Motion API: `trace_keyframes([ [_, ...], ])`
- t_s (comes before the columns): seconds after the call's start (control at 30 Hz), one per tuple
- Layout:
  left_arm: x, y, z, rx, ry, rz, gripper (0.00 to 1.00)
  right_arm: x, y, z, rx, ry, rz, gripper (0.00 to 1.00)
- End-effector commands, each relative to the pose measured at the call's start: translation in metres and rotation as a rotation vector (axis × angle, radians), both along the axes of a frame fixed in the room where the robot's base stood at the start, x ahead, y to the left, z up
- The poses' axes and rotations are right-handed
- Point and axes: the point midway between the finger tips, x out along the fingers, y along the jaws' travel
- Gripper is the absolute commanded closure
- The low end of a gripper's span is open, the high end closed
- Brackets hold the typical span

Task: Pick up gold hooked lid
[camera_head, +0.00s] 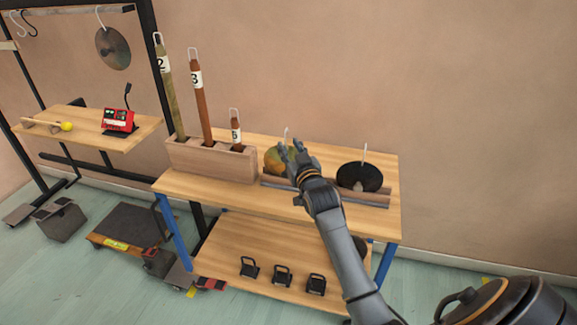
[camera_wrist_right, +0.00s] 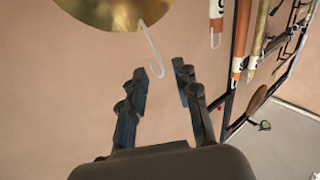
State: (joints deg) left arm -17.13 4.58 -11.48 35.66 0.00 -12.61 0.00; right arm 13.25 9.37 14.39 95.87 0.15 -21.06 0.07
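The gold hooked lid (camera_head: 273,160) stands on the upper level of the wooden bench, its pale hook pointing up. My right gripper (camera_head: 298,155) is in front of it and hides its right part. In the right wrist view, the gold lid (camera_wrist_right: 112,10) is at the top edge, partly cut off. Its pale hook (camera_wrist_right: 152,48) reaches down toward the space between my open fingers (camera_wrist_right: 160,74). The fingers stand apart with nothing clamped. I cannot tell whether the hook touches a finger. My left gripper is not in view.
A black hooked lid (camera_head: 360,177) stands to the right in the rack (camera_head: 375,200). A wooden holder (camera_head: 205,163) with numbered tubes (camera_head: 201,100) is left of the gold lid. Several black clamps (camera_head: 282,275) sit on the lower shelf. The wall behind is bare.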

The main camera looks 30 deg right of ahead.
Motion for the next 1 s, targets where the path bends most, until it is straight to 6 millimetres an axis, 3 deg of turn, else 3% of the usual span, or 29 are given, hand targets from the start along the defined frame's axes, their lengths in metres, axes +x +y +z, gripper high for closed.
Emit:
trace_keyframes([
  [0.2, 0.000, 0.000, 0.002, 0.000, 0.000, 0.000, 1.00, 0.022, -0.005, 0.000, 0.000, -0.001, 0.001, 0.69],
  [0.47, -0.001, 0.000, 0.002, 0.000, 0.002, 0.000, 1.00, 0.023, -0.006, -0.001, 0.000, 0.000, 0.001, 0.69],
  [0.63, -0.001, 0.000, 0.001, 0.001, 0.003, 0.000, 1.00, 0.023, -0.006, -0.001, 0.000, 0.000, 0.001, 1.00],
  [1.0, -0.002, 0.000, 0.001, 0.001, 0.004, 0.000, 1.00, 0.023, -0.006, 0.001, -0.001, -0.003, 0.001, 1.00],
])
